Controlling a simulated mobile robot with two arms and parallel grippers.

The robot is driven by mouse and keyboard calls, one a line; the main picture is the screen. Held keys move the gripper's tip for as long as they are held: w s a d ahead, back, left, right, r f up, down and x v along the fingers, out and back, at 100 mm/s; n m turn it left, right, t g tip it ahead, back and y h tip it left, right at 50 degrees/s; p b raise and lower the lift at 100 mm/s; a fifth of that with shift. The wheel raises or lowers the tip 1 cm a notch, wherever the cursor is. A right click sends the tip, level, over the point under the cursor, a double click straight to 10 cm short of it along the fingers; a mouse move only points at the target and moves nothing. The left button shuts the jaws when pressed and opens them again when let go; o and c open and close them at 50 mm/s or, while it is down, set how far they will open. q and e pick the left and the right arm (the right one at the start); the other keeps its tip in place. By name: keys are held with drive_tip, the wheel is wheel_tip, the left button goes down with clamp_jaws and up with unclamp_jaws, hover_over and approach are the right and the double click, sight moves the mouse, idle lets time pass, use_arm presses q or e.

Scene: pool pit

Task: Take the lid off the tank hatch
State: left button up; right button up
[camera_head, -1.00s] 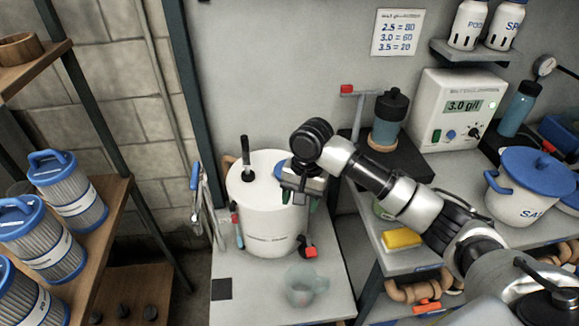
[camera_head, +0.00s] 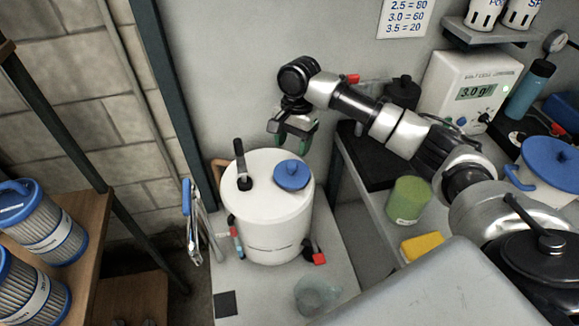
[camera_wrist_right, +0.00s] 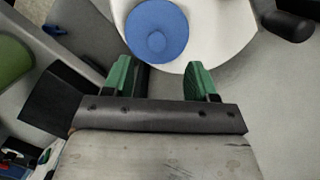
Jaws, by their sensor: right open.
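The white tank (camera_head: 266,222) stands upright on a grey bench. On its top, to the right, sits the round blue hatch lid (camera_head: 291,174) with a small knob. A black handle-like fitting (camera_head: 241,165) stands up at the left of the tank top. My right gripper (camera_head: 291,143) is open and empty, above and behind the lid, apart from it. In the right wrist view the blue lid (camera_wrist_right: 157,28) lies beyond the two green-padded fingers (camera_wrist_right: 160,80), with its knob roughly in line with the gap. My left gripper is not in view.
A clear jug (camera_head: 316,296) stands at the bench front. Tools (camera_head: 192,222) hang left of the tank. The right bench holds a green container (camera_head: 408,200), a yellow sponge (camera_head: 422,246) and a white pot (camera_head: 550,172) with a blue lid. Filters (camera_head: 38,222) stand on the left shelf.

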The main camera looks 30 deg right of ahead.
sight(292, 164)
drive_tip(key=shift+s+a+f, duration=0.1)
drive_tip(key=shift+s+f, duration=0.15)
drive_tip(key=shift+f, duration=0.9)
drive_tip(key=f, duration=0.2)
drive_tip(key=f+p, duration=0.1)
drive_tip(key=f, duration=0.1)
drive_tip(key=shift+s+a+f, duration=0.15)
drive_tip(key=shift+s+a, duration=0.05)
drive_tip(key=shift+f, duration=0.25)
drive_tip(key=c, duration=1)
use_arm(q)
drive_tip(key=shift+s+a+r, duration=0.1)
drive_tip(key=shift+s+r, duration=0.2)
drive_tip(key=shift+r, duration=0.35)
use_arm(e)
drive_tip(key=shift+r, duration=0.1)
